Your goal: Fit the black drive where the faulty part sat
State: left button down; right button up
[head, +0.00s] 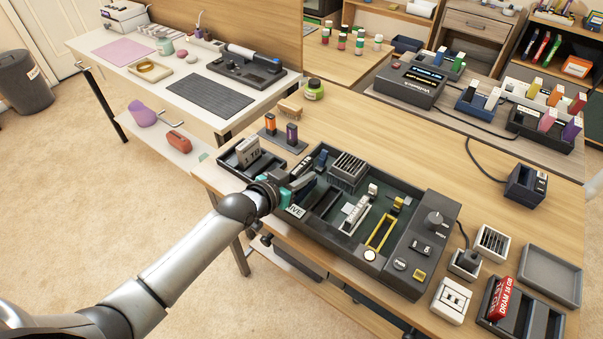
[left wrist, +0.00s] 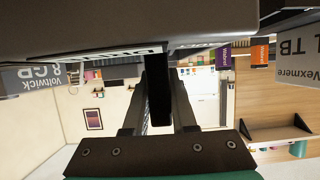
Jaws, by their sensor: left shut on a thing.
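My left gripper (head: 300,187) is low over the left end of the open dark case (head: 330,235), by a label of which "IVE" shows. It is shut on a narrow black part that looks like the black drive (left wrist: 158,92), seen between the fingers in the left wrist view. The gripper and arm hide most of the drive and the slot below, so I cannot tell how deep it sits. A grey unit marked "1 TB" (head: 252,156) stands in the dark tray (head: 232,164) left of the case. My right gripper is not in view.
A finned grey block (head: 347,168), a white card (head: 354,214) and a yellow frame (head: 381,234) are inside the case. Orange and purple-topped batteries (head: 281,130) stand behind. The wood behind the case is mostly clear.

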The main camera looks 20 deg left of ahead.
pick_arm(q)
jog(key=shift+f, duration=0.3)
jog(key=c, duration=0.6)
grip_release()
jog(key=shift+c, duration=0.2)
jog(key=p+v, duration=0.1)
jog(key=v, duration=0.3)
jog(key=p+v, duration=0.3)
jog(key=v, duration=0.8)
jog(key=shift+p, duration=0.3)
jog(key=shift+r, duration=0.1)
